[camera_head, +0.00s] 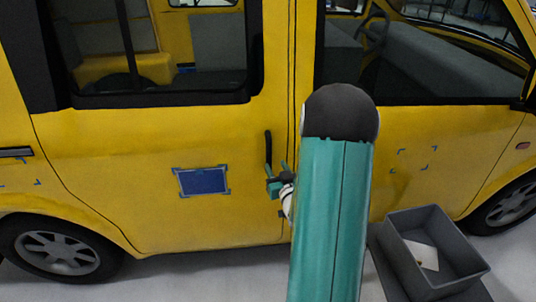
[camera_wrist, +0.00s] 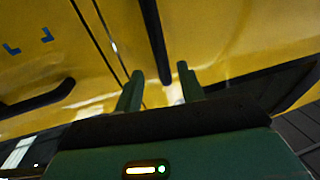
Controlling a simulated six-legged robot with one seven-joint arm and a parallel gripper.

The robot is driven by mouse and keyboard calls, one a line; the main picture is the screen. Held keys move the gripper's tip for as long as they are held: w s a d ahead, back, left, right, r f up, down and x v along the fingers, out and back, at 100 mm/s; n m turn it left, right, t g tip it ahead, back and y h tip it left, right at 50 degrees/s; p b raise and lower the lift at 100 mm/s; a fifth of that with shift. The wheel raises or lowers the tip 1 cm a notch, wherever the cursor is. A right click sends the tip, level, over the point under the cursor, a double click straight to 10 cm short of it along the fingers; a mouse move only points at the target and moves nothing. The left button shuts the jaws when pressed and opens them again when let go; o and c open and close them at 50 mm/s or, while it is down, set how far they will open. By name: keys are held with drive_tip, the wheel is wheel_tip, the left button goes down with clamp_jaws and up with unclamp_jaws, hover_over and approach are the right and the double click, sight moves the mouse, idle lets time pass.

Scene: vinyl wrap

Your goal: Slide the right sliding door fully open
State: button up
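The yellow sliding door (camera_head: 120,170) of the van fills the left and middle of the head view, with a dark window above and a blue taped rectangle on it. It looks closed, with only a narrow seam at its right edge. Its black upright handle (camera_head: 268,148) is near that edge. My green gripper (camera_head: 277,181) is at the handle's lower end, partly hidden by my arm. In the wrist view my gripper (camera_wrist: 158,86) has its two fingers apart, and the handle (camera_wrist: 153,38) reaches down toward the gap between them. I cannot tell whether they touch it.
The front door (camera_head: 430,140) is right of the seam. Wheels show at both lower corners. My arm hides part of the van's side.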

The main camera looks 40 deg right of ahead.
sight(270, 156)
drive_tip(key=x, duration=0.8)
clamp_jaws()
